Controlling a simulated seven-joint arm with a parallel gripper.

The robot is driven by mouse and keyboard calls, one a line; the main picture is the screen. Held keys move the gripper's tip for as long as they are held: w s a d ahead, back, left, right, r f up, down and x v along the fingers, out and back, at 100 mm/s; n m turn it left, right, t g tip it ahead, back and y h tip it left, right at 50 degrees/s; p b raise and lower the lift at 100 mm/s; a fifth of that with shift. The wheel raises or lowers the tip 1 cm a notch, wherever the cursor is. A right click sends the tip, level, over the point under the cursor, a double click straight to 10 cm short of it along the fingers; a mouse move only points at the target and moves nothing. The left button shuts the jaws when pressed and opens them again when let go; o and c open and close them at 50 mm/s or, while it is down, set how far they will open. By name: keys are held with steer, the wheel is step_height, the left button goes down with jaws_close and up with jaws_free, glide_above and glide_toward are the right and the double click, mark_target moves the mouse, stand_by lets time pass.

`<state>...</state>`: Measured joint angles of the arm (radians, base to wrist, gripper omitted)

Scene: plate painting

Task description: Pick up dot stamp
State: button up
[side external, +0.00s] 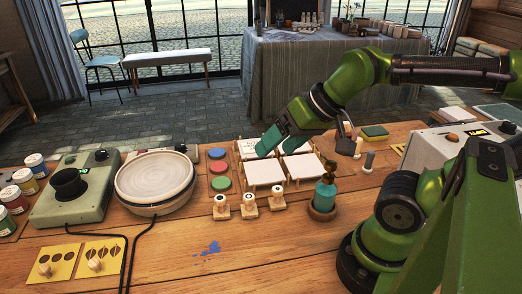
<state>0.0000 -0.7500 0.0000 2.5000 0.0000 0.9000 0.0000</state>
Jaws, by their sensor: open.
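Three small stamps with pale round wooden handles stand in a row on the table: a left one (221,207), a middle one (250,206) and a right one (277,198). Their stamping faces are hidden, so I cannot tell which is the dot stamp. My gripper (266,147), with teal fingers, is in the air over the white tiles, behind and above the stamps. It is open, apart from the stamps, and nothing shows between its fingers.
Blue, red and green pads (219,168) lie left of the white tiles (264,172). A teal bottle (325,190) stands right of the stamps. A pale plate (154,174) sits on a wheel at left. Yellow cards (56,264) lie front left. The front middle is clear except blue paint (207,248).

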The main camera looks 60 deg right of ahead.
steer(key=shift+c, duration=0.6)
steer(key=n+g+h, duration=0.1)
steer(key=g+h, duration=0.1)
steer(key=g, duration=0.5)
glide_above(219, 197)
step_height(219, 197, down, 6)
steer(key=r, duration=0.1)
step_height(219, 197, down, 10)
steer(key=shift+s+d+f, duration=0.15)
steer(key=shift+f, duration=3.15)
